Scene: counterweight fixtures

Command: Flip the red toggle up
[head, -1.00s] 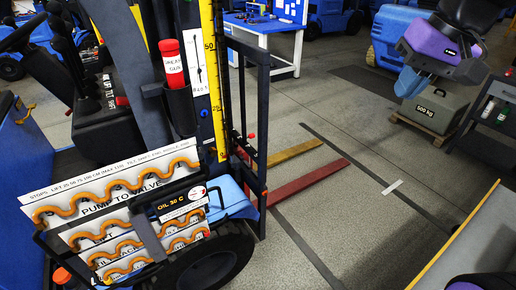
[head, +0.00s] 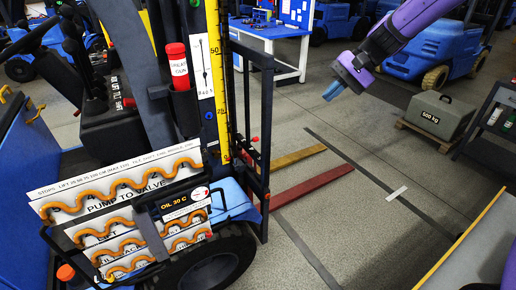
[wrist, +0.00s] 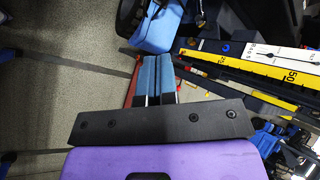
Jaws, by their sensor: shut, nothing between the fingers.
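My gripper (head: 333,90) hangs in the air right of the forklift mast, its blue fingers together and empty. The fingers also show in the wrist view (wrist: 158,75), side by side. A small red part (head: 130,102) sits on the black lever console (head: 105,120) left of the mast. It may be the red toggle, but it is too small to tell its shape or position. My gripper is well to the right of it, with the mast between them in the picture.
The yellow scale (head: 221,100) and black mast frame (head: 266,140) stand left of my gripper. A red bottle (head: 178,70) is fixed beside the mast. Fork arms (head: 310,188) stretch low over the floor. A 500 kg weight (head: 440,115) stands right.

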